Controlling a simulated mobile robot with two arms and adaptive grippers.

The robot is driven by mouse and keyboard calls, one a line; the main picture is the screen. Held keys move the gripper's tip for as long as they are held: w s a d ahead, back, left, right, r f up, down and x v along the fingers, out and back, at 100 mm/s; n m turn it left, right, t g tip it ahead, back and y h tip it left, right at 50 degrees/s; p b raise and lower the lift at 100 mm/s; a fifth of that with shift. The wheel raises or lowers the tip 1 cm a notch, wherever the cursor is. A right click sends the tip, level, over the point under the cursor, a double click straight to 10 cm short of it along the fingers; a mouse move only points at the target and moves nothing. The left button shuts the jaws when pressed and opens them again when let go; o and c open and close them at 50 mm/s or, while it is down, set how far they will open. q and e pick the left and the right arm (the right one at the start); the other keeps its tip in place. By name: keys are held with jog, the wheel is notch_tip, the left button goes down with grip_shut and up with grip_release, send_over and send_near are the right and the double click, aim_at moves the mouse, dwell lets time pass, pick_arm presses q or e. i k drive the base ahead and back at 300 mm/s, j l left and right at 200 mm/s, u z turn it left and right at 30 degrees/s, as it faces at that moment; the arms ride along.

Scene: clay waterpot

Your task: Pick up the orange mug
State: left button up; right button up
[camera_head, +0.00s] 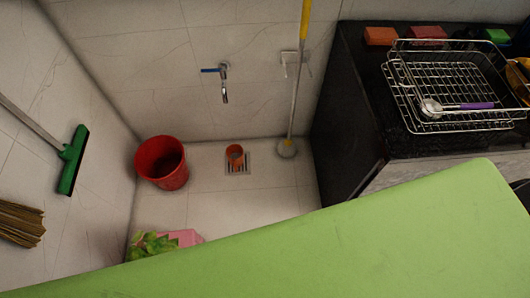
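A small orange mug (235,152) sits at the drain grate (237,169) on the tiled floor, near the back wall and below the tap. It looks upright, with its dark opening facing up toward the camera. No handle can be made out at this size. Neither of my grippers is in view.
A red bucket (162,163) stands left of the mug. A pole with a round base (287,147) leans at right. The black counter (352,110) holds a wire dish rack (455,85). A green flat surface (400,235) fills the foreground. A green plant (152,243) shows behind it.

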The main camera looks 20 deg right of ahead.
aim_at(234, 152)
jog(key=z, duration=0.15)
jog(key=k+u, duration=0.2)
jog(key=u, duration=0.2)
jog(key=k+u, duration=0.2)
jog(key=u, duration=0.25)
jog(key=k+j+u, duration=0.15)
jog(key=u, duration=0.25)
jog(key=z, duration=1.2)
